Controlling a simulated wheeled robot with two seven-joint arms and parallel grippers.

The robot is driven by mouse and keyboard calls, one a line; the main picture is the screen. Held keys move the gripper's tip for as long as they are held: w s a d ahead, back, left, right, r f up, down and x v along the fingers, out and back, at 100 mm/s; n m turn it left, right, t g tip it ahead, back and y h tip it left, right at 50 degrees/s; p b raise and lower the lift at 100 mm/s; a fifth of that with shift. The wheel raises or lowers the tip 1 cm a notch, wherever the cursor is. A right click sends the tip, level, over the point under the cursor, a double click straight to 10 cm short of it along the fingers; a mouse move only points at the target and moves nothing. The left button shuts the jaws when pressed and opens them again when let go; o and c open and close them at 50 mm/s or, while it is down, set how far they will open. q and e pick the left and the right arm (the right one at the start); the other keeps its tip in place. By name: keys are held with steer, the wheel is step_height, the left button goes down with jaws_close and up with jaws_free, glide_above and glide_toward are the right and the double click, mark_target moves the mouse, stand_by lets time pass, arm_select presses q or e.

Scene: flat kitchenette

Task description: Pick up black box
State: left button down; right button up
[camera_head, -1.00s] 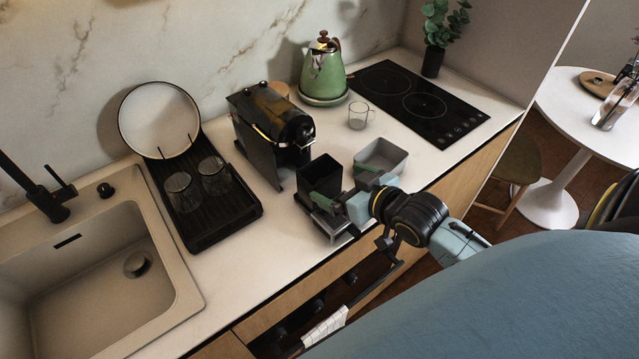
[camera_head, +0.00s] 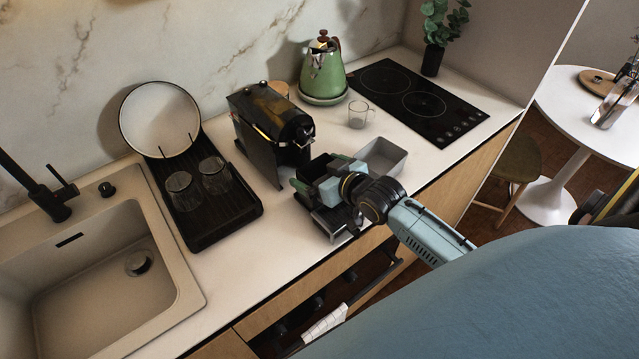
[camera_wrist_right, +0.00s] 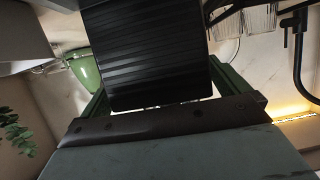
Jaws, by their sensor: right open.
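The fingers are open, and the gripper body hides part of the box. In the right wrist view, a black ribbed surface, which looks like the box (camera_wrist_right: 150,55), lies between the two green fingers (camera_wrist_right: 165,95). I cannot tell whether either finger touches it. My left gripper is not in view.
A grey open container (camera_head: 388,157) stands just right of the box, close to my right gripper. The black coffee machine (camera_head: 272,135) is behind. A glass mug (camera_head: 358,115), green kettle (camera_head: 324,72) and cooktop (camera_head: 415,100) lie farther back; a drying rack (camera_head: 220,220) is left.

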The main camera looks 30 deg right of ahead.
steer(key=c, duration=0.9)
